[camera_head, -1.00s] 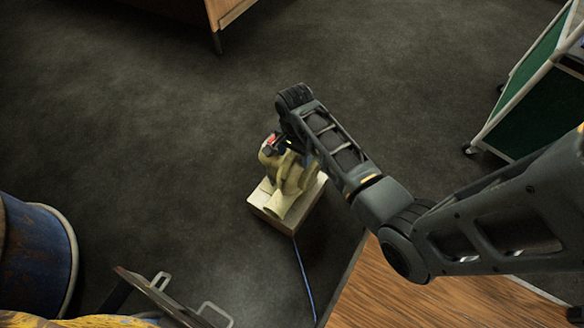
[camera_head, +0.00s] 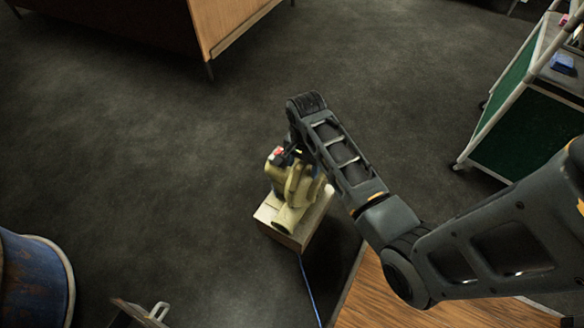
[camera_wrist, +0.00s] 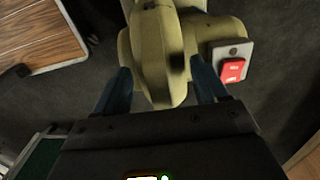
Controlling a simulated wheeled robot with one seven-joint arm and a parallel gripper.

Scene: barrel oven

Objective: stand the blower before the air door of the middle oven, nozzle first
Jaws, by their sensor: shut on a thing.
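The blower (camera_head: 299,184) is beige-yellow with a round housing and a nozzle (camera_head: 288,219) pointing toward the bottom of the head view. It sits upright on a pale block-like base (camera_head: 299,237), and a thin blue cord runs down from it. My gripper (camera_head: 294,150) is at the top of the blower. In the wrist view the two fingers lie on either side of the blower's housing (camera_wrist: 157,62), shut on it. A red switch (camera_wrist: 233,70) shows at its right. No oven air door can be made out.
A rusty blue drum (camera_head: 32,285) stands at the lower left. A wooden tabletop (camera_head: 440,300) is at the lower right, close to the blower. A green-panelled trolley (camera_head: 520,135) is at the right and a wooden cabinet (camera_head: 150,25) at the top. Dark floor left of the blower is clear.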

